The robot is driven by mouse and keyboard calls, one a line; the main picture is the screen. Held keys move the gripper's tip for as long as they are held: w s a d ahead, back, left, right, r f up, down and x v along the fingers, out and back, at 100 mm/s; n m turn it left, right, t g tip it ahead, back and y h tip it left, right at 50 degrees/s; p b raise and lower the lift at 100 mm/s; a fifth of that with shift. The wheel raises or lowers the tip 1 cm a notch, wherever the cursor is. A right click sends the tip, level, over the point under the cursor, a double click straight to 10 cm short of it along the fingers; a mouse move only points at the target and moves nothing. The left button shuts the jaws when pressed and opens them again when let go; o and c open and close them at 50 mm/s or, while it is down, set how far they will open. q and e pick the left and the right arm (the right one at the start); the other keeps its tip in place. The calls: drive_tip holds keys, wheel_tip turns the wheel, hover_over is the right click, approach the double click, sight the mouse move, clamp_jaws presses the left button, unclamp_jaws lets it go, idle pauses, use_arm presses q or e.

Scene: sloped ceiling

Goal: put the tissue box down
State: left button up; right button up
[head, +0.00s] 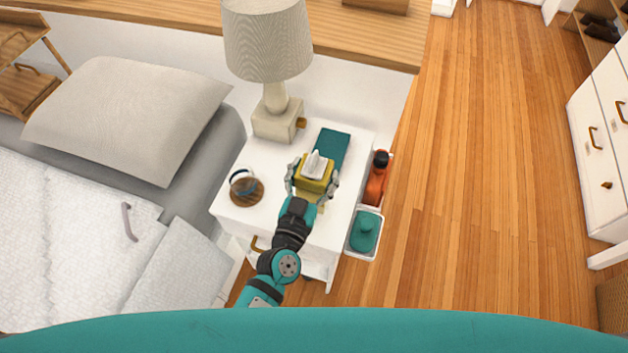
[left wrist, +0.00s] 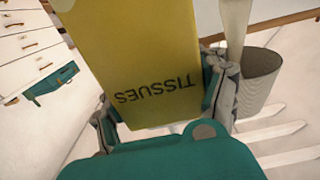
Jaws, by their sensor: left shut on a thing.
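The yellow tissue box (head: 313,186), with a white tissue standing out of its top, is between the fingers of my left gripper (head: 313,180) over the white nightstand (head: 234,210). In the left wrist view the tissue box (left wrist: 150,60) fills the middle, with "TISSUES" printed on its side. The left gripper (left wrist: 165,100) is shut on it, one finger on each side. I cannot tell whether the box touches the nightstand top. My right gripper is not in view.
A lamp (head: 267,45) stands at the back of the nightstand. A teal book-like item (head: 331,148) lies behind the box. A glass mug (head: 243,181) sits on a round wooden coaster (head: 247,198) to the left. An orange item (head: 376,180) and a white bin (head: 361,248) are at the right side.

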use_arm(q)
drive_tip(key=shift+f+b, duration=0.6)
drive_tip(key=shift+f, duration=1.1)
drive_tip(key=o, duration=1.8)
drive_tip(key=shift+f, duration=0.15)
drive_tip(key=v, duration=1.2)
